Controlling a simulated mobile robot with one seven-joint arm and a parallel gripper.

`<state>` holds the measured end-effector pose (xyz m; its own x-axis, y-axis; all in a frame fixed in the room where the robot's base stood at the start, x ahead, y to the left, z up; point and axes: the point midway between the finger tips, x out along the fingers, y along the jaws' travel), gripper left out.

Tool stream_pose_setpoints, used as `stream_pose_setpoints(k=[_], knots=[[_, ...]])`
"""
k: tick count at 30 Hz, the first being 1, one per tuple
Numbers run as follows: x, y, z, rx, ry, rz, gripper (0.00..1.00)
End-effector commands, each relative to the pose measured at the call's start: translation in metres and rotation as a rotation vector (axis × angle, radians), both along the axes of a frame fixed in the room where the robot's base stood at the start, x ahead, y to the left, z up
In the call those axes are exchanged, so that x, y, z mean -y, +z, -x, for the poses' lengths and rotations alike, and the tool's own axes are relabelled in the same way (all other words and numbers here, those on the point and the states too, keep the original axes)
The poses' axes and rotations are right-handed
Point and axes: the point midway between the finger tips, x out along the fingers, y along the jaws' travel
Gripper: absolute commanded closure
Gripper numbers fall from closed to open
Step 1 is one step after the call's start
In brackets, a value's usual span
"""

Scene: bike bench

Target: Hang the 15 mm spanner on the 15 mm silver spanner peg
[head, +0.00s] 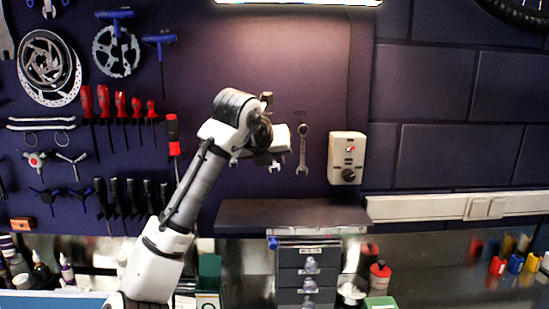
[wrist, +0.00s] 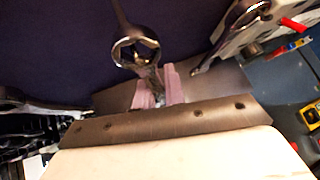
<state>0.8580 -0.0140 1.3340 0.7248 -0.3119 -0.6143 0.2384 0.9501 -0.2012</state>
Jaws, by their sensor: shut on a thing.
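My gripper (wrist: 160,85) is shut on a silver spanner; its pink finger pads show in the wrist view. The held spanner (wrist: 135,48) shows there as a ring-shaped end just beyond the pads, with a dark shaft running up out of the frame. In the head view, my gripper (head: 272,150) is in front of the dark pegboard. An open spanner end (head: 274,166) shows below it, the rest hidden by the gripper. Another silver spanner (head: 303,150) hangs upright on the board just right of it. The 15 mm peg cannot be made out, and size marks are not readable.
A white wall box (head: 347,158) with a black knob is right of the hanging spanner. A dark shelf (head: 290,214) juts out below, over a drawer unit (head: 308,270). Red screwdrivers (head: 120,104) hang to the left.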

Motion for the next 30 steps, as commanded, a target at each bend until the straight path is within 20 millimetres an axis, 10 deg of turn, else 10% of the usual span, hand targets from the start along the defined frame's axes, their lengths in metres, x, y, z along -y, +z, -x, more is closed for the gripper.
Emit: stream_pose_setpoints(k=[9,15,30], knots=[[0.0,0.0,0.0,0.001,0.0,0.0,1.0],[0.0,0.0,0.0,0.001,0.0,0.0,0.64],[-0.007,0.012,0.016,0.004,0.0,-0.001,0.63]])
